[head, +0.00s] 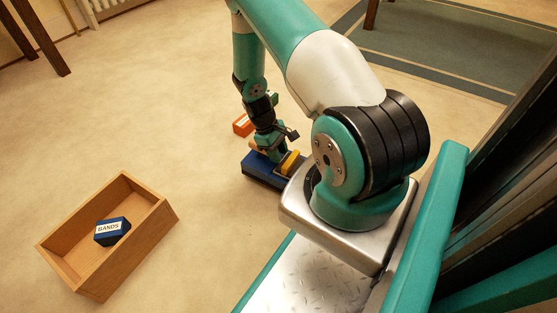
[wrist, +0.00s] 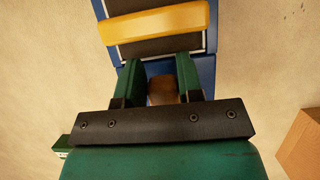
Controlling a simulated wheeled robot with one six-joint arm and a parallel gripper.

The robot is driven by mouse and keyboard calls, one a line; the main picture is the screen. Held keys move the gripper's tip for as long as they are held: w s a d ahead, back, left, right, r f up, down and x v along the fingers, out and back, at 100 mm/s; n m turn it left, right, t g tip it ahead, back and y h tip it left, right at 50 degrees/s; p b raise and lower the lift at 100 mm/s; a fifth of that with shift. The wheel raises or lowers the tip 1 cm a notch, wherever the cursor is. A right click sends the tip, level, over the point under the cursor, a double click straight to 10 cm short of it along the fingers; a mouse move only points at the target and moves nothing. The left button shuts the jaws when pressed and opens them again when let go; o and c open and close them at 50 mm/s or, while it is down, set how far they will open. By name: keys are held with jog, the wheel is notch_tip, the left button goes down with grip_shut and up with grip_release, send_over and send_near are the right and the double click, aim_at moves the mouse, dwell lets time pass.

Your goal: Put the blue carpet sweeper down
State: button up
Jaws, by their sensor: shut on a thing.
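The blue carpet sweeper (head: 260,171) is at my gripper, low over or on the pale floor; I cannot tell whether it touches. It has a blue body, a dark top panel and a yellow bar. In the wrist view the sweeper (wrist: 208,70) fills the top middle. My gripper (head: 268,150) points down at it, shut on its brown handle stub, which shows between the two green fingers (wrist: 160,82) in the wrist view. My arm hides part of the sweeper in the head view.
An orange box (head: 242,125) lies just behind the sweeper. An open wooden crate (head: 150,228) stands at the lower left, holding a blue box (head: 112,231) labelled BANDS. Floor between crate and sweeper is clear. A green rug (head: 440,50) and table legs are at the back.

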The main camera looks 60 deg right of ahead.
notch_tip(320, 180, down, 3)
jog(key=shift+r+b, duration=0.1)
jog(key=shift+b, duration=0.45)
jog(key=shift+r, duration=0.15)
jog(key=o, duration=0.9)
jog(key=p+v, duration=0.6)
jog(key=v, duration=0.5)
jog(key=shift+r+p, duration=0.15)
jog(key=shift+p, duration=0.2)
jog(key=shift+w+r, duration=0.2)
jog(key=shift+r, duration=0.25)
